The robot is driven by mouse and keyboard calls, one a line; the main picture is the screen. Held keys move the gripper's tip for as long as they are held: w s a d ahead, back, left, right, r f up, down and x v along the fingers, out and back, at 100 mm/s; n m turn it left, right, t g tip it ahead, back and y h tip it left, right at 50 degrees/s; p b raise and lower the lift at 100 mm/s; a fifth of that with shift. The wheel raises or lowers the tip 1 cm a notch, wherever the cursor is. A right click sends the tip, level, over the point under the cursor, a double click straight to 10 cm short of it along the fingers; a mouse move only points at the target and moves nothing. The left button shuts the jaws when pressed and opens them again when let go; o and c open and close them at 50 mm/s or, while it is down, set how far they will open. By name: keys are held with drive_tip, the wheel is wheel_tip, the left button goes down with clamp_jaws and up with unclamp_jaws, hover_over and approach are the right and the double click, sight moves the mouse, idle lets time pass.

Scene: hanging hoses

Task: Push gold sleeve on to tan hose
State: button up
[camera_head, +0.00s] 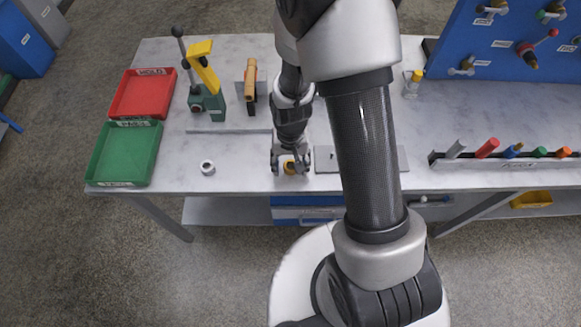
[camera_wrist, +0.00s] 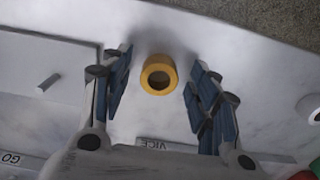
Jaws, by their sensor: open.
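The gold sleeve (camera_wrist: 148,82) is a short ring with a dark bore, seen end-on in the wrist view. It stands on the grey table near its front edge. My gripper (camera_wrist: 160,76) is open, with one finger on each side of the sleeve and a visible gap on both sides. In the head view my gripper (camera_head: 291,160) is low over the table, and the sleeve (camera_head: 289,167) shows between its fingers. A tan-orange upright piece (camera_head: 251,80) stands behind and left of my gripper; I cannot tell whether it is the tan hose.
A silver ring (camera_head: 207,168) stands left of my gripper. A rack of coloured pieces (camera_head: 510,158) and a blue panel (camera_head: 505,40) are right.

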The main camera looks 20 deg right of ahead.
drive_tip(key=shift+r, duration=0.1)
drive_tip(key=c, duration=1)
drive_tip(key=shift+o, duration=0.2)
